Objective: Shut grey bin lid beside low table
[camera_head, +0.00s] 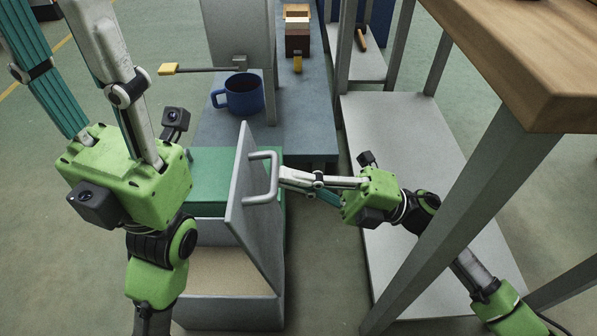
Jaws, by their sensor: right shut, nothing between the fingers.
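The grey bin (230,312) stands on the floor at the lower middle, its beige interior partly visible. Its grey lid (243,222) stands raised, steeply tilted, with a bar handle (275,178) on its right face. My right gripper (284,176) is shut and empty, its fingertips at the handle; whether they touch it I cannot tell. My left gripper (58,25) is at the upper left, its fingers spread apart and pointing up, with the tips near or past the picture edge. Its body hides part of the bin's left side. The low grey table (300,135) is just behind the bin.
A green surface (212,158) lies between bin and table. On the table are a blue mug (242,94), a yellow-tipped rod (205,70), and a grey upright panel (240,28). A wooden-topped bench (530,50) with a leg and low shelf (405,135) crowds my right arm.

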